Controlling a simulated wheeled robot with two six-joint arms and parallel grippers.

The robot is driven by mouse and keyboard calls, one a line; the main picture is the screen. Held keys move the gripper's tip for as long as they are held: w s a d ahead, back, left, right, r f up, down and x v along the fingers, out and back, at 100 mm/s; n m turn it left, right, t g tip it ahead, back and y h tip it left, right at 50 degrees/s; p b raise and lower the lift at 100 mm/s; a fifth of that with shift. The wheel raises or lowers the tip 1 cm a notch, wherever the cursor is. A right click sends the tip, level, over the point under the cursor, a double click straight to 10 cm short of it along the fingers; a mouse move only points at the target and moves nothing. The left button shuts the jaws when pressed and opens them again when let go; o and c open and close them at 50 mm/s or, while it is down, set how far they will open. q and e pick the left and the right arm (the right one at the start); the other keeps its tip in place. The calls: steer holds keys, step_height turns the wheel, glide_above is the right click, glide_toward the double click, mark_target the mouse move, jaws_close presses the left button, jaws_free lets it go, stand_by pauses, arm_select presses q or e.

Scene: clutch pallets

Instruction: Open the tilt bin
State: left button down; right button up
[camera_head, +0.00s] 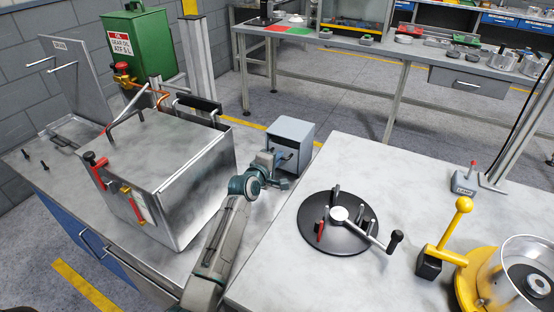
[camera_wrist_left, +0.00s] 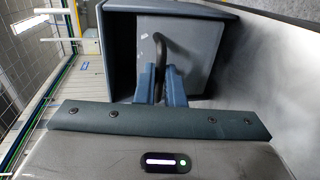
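The tilt bin (camera_head: 290,128) is a small blue-grey box standing at the right rear of the left worktop. Its light grey front panel (camera_wrist_left: 190,62) carries a dark curved handle (camera_wrist_left: 160,45), seen close up in the left wrist view. My left gripper (camera_head: 277,165) is at the front of the bin. In the wrist view its two blue fingers (camera_wrist_left: 161,85) lie on either side of the handle, close against it, so it looks shut on the handle. The panel sits within the box's rim; its exact tilt is hard to tell. My right gripper is not in view.
A large metal box (camera_head: 185,190) with a red-handled latch stands left of my left arm. A black disc with a crank (camera_head: 335,225) and a yellow lever (camera_head: 447,235) are on the right table. A green oil can (camera_head: 140,45) stands behind.

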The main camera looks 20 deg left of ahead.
arm_select(q)
steer(key=shift+s+f, duration=0.1)
steer(key=shift+s, duration=0.05)
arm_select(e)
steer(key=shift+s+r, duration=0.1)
arm_select(q)
steer(key=shift+s+f+p, duration=0.1)
steer(key=shift+s+p, duration=0.05)
steer(key=shift+p, duration=0.2)
steer(key=shift+s+a+f, duration=0.1)
steer(key=shift+s, duration=0.1)
steer(key=shift+s+a+f+p, duration=0.1)
steer(key=shift+s+f+p, duration=0.55)
steer(key=shift+s+f, duration=0.1)
steer(key=shift+s+a+f, duration=0.1)
steer(key=shift+s+f, duration=0.3)
steer(key=shift+f, duration=0.25)
steer(key=shift+s+a+f, duration=0.1)
steer(key=shift+s+f, duration=0.3)
steer(key=shift+f, duration=0.25)
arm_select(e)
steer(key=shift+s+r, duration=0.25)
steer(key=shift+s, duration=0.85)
